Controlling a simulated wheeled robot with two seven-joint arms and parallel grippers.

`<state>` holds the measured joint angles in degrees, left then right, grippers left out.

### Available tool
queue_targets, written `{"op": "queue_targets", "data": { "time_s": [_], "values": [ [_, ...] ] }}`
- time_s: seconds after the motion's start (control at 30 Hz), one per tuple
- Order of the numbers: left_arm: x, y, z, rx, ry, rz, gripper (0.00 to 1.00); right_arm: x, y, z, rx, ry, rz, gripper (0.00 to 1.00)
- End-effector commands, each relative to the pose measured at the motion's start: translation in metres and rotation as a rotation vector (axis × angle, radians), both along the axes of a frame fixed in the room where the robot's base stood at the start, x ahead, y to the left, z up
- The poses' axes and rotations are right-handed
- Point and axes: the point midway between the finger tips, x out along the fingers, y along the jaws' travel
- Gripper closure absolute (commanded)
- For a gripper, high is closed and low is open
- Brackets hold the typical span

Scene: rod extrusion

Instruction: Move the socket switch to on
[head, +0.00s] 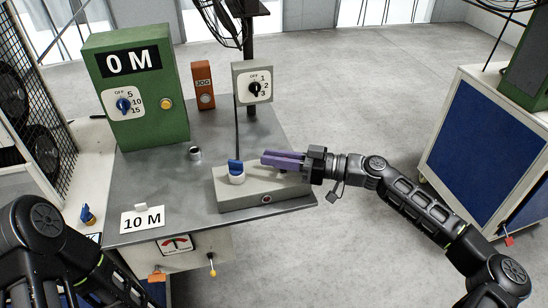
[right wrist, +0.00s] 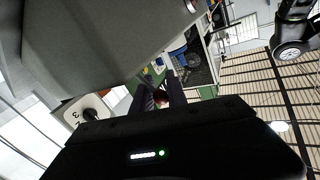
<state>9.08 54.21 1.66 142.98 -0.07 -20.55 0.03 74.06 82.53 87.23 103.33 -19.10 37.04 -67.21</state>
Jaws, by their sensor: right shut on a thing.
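The grey socket box (head: 252,194) lies on the metal table near its front right corner. A blue plug (head: 236,168) stands in its left part, and a small round red-centred part (head: 267,199) is on its front face. My right gripper (head: 268,159), with purple fingers, reaches in from the right, low over the box's right part and just right of the plug. It is shut on the socket switch, which the fingers mostly hide. A small reddish patch (right wrist: 160,99) shows between the fingers in the right wrist view. The switch's setting cannot be read. My left gripper is out of view.
A green panel (head: 147,117) reading 0 M stands at the back left. An orange JOG box (head: 203,75) and a grey dial box (head: 252,70) stand behind the socket box. A metal cup (head: 195,153) and a 10 M card (head: 142,220) are on the table.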

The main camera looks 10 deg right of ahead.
Motion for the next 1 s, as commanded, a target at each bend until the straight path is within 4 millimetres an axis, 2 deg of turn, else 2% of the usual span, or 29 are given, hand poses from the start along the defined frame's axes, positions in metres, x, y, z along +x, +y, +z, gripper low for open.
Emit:
{"op": "queue_targets", "data": {
  "time_s": [0.37,1.0],
  "values": [
    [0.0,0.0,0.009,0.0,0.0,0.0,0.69,0.006,0.002,0.001,-0.019,0.192,0.006,1.0],
    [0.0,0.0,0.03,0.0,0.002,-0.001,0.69,0.025,0.004,-0.007,-0.051,0.728,0.005,1.0]
  ]
}}
